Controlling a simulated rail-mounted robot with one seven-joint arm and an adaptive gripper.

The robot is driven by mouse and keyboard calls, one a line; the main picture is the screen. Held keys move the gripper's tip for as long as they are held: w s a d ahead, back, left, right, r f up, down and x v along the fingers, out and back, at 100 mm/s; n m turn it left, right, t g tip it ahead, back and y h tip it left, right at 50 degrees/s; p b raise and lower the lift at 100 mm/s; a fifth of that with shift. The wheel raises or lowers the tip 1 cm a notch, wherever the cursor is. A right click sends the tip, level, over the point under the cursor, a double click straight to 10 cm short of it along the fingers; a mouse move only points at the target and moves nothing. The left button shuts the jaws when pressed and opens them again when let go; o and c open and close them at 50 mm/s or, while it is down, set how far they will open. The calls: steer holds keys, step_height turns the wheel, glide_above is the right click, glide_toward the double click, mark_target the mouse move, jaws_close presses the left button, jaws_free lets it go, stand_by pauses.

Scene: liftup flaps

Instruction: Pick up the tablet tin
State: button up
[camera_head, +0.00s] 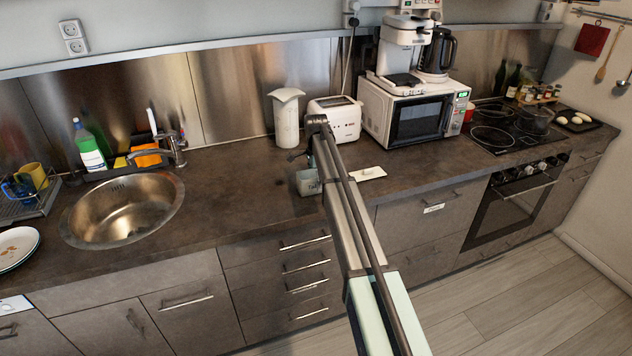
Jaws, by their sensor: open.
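A small grey box-shaped container with dark lettering, which looks like the tablet tin (308,184), stands on the dark countertop near its front edge. My arm reaches over the counter, and its link hides the right side of the tin. My gripper (297,158) is small and dark in this view, just above and behind the tin. It is open and holds nothing. I cannot tell whether its fingers touch the tin.
A white jug (286,118), a toaster (336,118) and a microwave (415,113) stand behind. A flat white item (368,173) lies right of my arm. The sink (122,208) is at left, the hob (510,125) at right. Counter left of the tin is clear.

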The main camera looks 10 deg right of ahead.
steer(key=shift+f, duration=0.8)
steer(key=c, duration=1.5)
steer(key=shift+r, duration=0.15)
